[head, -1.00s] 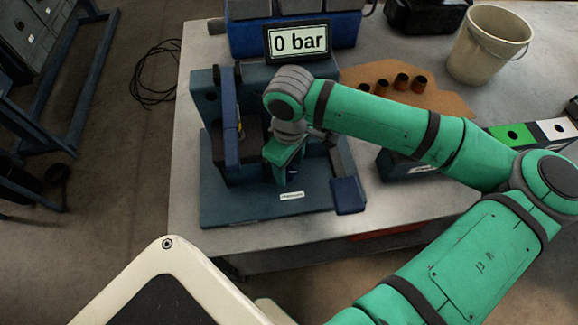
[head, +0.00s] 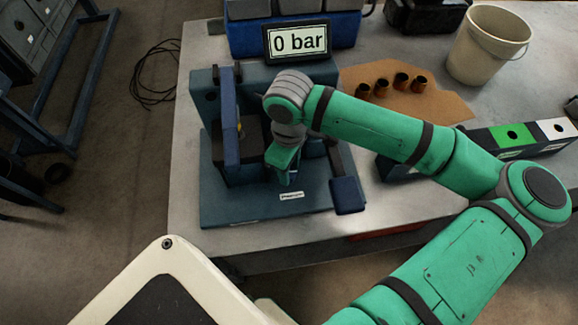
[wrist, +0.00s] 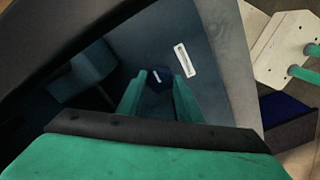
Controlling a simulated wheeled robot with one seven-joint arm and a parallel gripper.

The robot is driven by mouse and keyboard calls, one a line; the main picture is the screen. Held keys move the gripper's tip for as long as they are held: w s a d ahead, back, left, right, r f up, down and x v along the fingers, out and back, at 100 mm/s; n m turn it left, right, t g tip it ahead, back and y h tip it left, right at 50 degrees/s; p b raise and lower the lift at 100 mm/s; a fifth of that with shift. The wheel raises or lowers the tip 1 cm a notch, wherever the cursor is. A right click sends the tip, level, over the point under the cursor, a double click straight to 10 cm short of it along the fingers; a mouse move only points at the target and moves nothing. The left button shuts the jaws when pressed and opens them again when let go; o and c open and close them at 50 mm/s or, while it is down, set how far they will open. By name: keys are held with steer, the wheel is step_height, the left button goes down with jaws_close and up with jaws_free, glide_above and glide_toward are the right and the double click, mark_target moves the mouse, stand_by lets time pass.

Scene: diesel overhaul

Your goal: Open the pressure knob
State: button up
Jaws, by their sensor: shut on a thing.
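The pressure knob shows in the wrist view as a small dark blue knob (wrist: 161,86) with a white mark, low on the blue test stand. My gripper (wrist: 160,82) has its two green fingers on either side of it and is shut on it. In the head view my gripper (head: 285,178) points down at the stand's base (head: 240,208), and it hides the knob there. The display (head: 297,42) on top of the stand reads "0 bar".
A blue lever with a block-shaped end (head: 347,195) stands right of my gripper. An upright blue plate (head: 231,115) is close on its left.

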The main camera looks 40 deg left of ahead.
steer(key=shift+n, duration=0.3)
steer(key=o, duration=1)
steer(key=shift+o, duration=0.2)
steer(key=shift+r, duration=0.1)
step_height(320, 180, up, 11)
steer(key=shift+f, duration=0.2)
